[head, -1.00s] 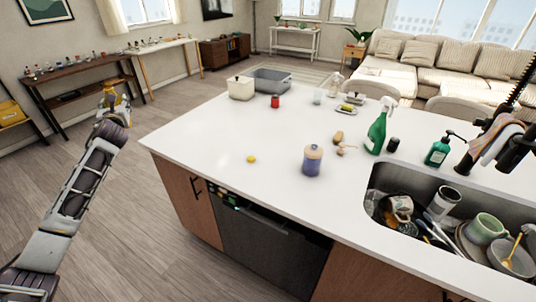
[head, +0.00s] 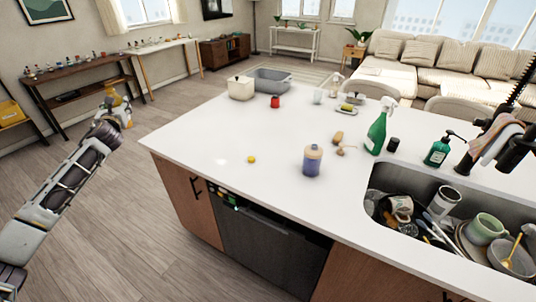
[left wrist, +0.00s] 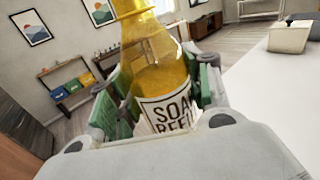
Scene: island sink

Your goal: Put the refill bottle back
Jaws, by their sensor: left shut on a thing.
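The refill bottle (left wrist: 158,75) is clear with yellow liquid and a white label reading "SOAP REFILL", partly cut off. My left gripper (left wrist: 155,100) is shut on it, with the green-lined fingers on both sides of the bottle in the left wrist view. In the head view the left gripper (head: 118,112) holds the bottle (head: 113,97) in the air left of the island, apart from the counter (head: 225,130). The bottle's lower part is hidden by the gripper. My right gripper does not show.
The sink (head: 440,225) is full of dishes. The counter's left part is mostly clear.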

